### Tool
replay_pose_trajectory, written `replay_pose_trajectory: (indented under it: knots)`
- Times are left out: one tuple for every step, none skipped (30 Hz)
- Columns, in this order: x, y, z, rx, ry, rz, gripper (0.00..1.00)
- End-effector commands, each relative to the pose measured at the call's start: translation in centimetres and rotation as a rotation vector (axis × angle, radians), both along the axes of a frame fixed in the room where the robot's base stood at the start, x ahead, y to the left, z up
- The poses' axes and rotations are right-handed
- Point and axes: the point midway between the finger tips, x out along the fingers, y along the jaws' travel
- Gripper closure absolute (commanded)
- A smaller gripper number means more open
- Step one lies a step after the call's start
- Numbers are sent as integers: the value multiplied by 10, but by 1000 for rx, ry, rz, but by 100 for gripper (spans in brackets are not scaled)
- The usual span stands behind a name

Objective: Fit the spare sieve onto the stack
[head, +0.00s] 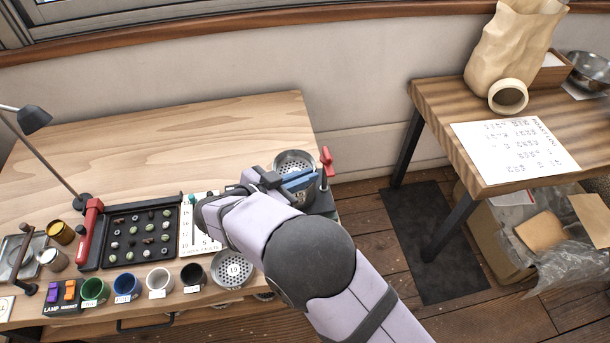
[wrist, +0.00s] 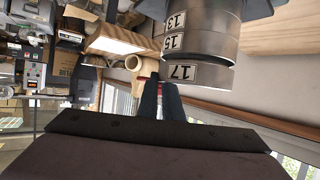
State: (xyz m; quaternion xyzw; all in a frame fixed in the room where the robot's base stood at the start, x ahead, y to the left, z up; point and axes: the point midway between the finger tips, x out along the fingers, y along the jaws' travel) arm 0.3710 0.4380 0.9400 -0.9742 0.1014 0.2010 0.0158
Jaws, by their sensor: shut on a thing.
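The sieve stack (wrist: 213,15) fills the upper right of the wrist view, which is upside down, with metal rings marked 13 and 15. A sieve marked 17 (wrist: 210,74) lies against the 15 ring, on top of the stack. It looks slightly offset, and I cannot tell whether it is fully seated. In the head view its perforated top (head: 293,160) shows at the right end of the bench. My gripper (head: 305,179) is shut at its near rim; the exact grip is partly hidden. Another sieve, marked 19 (head: 233,268), lies at the bench's front edge.
A red-handled clamp (head: 327,160) stands right beside the stack. Left of my arm are a black bean tray (head: 125,262), a printed card (head: 187,240) and several coloured cups along the front. The back of the bench (head: 180,140) is clear. A second table (head: 450,105) stands right.

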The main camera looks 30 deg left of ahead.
Motion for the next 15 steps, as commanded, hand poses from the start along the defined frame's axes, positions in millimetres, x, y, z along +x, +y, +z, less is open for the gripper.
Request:
replay_pose_trajectory:
  knots:
    - [0, 0, 0, 1, 0, 0, 100]
    - [0, 0, 0, 1, 0, 0, 100]
    - [0, 0, 0, 1, 0, 0, 100]
    - [0, 0, 0, 1, 0, 0, 100]
    - [0, 0, 0, 1, 0, 0, 100]
    - [0, 0, 0, 1, 0, 0, 100]
    - [0, 0, 0, 1, 0, 0, 100]
    - [0, 0, -1, 1, 0, 0, 100]
    - [0, 0, -1, 1, 0, 0, 100]
    - [0, 0, -1, 1, 0, 0, 100]
    - [0, 0, -2, 1, 0, 0, 100]
    - [0, 0, -3, 1, 0, 0, 100]
    - [0, 0, -3, 1, 0, 0, 100]
    - [0, 0, -3, 1, 0, 0, 100]
    - [0, 0, -4, 1, 0, 0, 100]
